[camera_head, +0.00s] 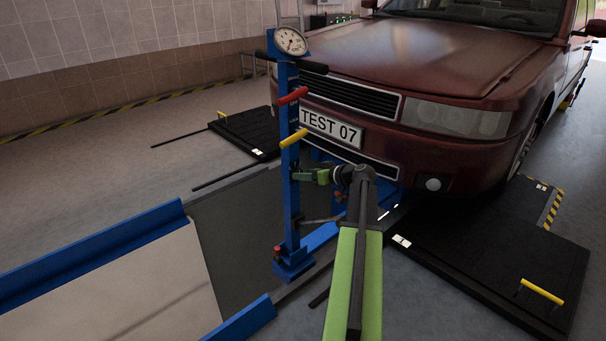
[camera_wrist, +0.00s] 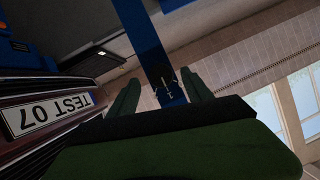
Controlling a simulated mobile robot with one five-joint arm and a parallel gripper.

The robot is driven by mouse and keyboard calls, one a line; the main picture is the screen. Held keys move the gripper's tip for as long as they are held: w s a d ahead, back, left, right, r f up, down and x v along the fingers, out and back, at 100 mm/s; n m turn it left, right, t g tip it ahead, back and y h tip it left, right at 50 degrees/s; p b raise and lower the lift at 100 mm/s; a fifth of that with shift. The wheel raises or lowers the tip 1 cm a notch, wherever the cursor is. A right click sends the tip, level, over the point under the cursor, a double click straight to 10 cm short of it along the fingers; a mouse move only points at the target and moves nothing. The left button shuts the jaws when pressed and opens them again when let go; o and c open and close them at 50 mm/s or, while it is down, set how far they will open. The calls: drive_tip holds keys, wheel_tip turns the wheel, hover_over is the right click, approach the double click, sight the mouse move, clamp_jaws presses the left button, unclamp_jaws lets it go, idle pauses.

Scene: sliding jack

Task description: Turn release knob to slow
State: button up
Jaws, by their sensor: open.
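A blue upright column (camera_head: 291,205) stands in front of the dark red car. In the wrist view, a small dark round knob with pale marks, seemingly the release knob (camera_wrist: 168,86), sits on the blue column (camera_wrist: 146,38). My gripper (camera_head: 303,175) is beside the column, below the yellow lever. In the wrist view, my gripper (camera_wrist: 160,78) is open, with one green finger on each side of the knob. I cannot tell whether the fingers touch it. The knob's setting is too small to read, and the knob is not clearly visible in the head view.
The column carries a round gauge (camera_head: 290,41), a red lever (camera_head: 293,96) and a yellow lever (camera_head: 293,138). A red knob (camera_head: 277,251) is near its base. The car (camera_head: 440,60) with plate TEST 07 stands close behind. Black plates (camera_head: 480,250) lie on the floor.

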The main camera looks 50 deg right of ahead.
drive_tip(key=p+v, duration=0.5)
drive_tip(key=v, duration=1)
drive_tip(key=shift+s, duration=0.2)
drive_tip(key=shift+r, duration=0.15)
